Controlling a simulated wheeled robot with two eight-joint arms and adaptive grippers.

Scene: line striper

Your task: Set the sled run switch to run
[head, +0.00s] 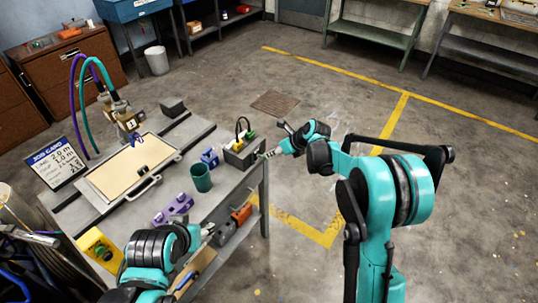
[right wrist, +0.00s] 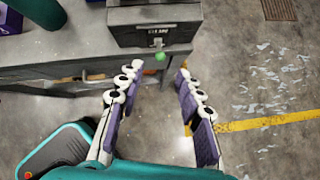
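The grey switch box (head: 238,157) sits at the right edge of the workbench (head: 218,190). In the right wrist view, the box (right wrist: 130,25) carries a small label whose text is too blurred to read surely. Below the label, a small switch lever with a green tip (right wrist: 160,57) sticks out from its front. My right gripper (right wrist: 159,76) is open and empty; its fingers stand apart on either side of the lever's line, just short of it. In the head view, my right gripper (head: 264,155) is beside the box. My left gripper (head: 207,233) is low by the bench's front; its fingers are unclear.
On the bench are a green cup (head: 201,177), a blue part (head: 210,158), a purple block (head: 173,209), a tan board (head: 130,168) and a job card (head: 56,164). A yellow box (head: 98,247) is at the near left corner. Floor right of the bench is open.

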